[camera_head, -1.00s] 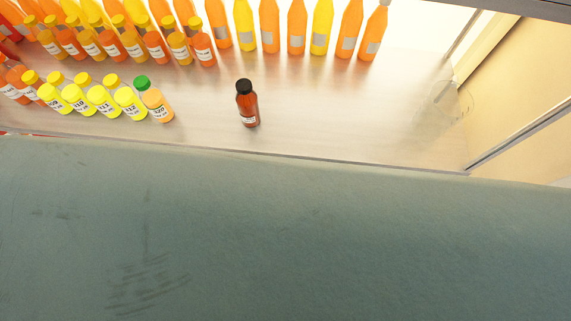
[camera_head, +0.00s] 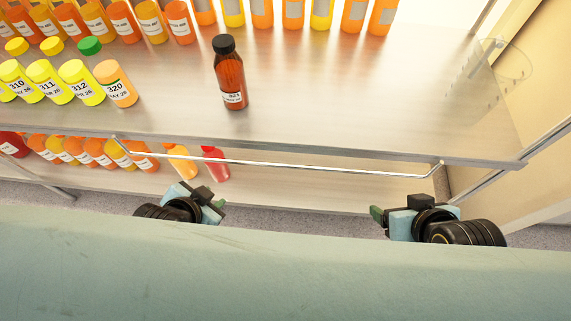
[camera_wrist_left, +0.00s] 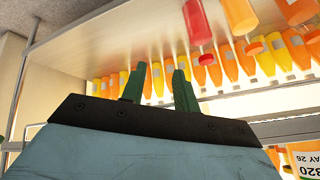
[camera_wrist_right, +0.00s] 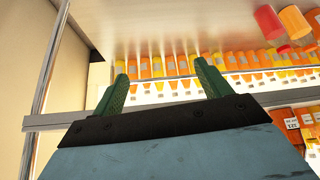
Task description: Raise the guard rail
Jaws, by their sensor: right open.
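The guard rail (camera_head: 290,167) is a thin metal rod in the head view. It hangs low in front of the upper shelf's front edge, with bent ends at left and right. My left gripper (camera_head: 218,203) is below the rail's left part, apart from it; in the left wrist view (camera_wrist_left: 160,80) its green fingers are parted with nothing between them. My right gripper (camera_head: 376,214) is below the rail's right part, also apart from it; in the right wrist view (camera_wrist_right: 162,80) its fingers are spread wider and are empty. I cannot clearly pick out the rail in the wrist views.
A dark brown bottle with a black cap (camera_head: 230,75) stands alone on the upper shelf (camera_head: 330,100). Several yellow and orange bottles stand left and behind. A lower shelf (camera_head: 300,190) holds more bottles at left. A side panel (camera_head: 520,190) closes the right side.

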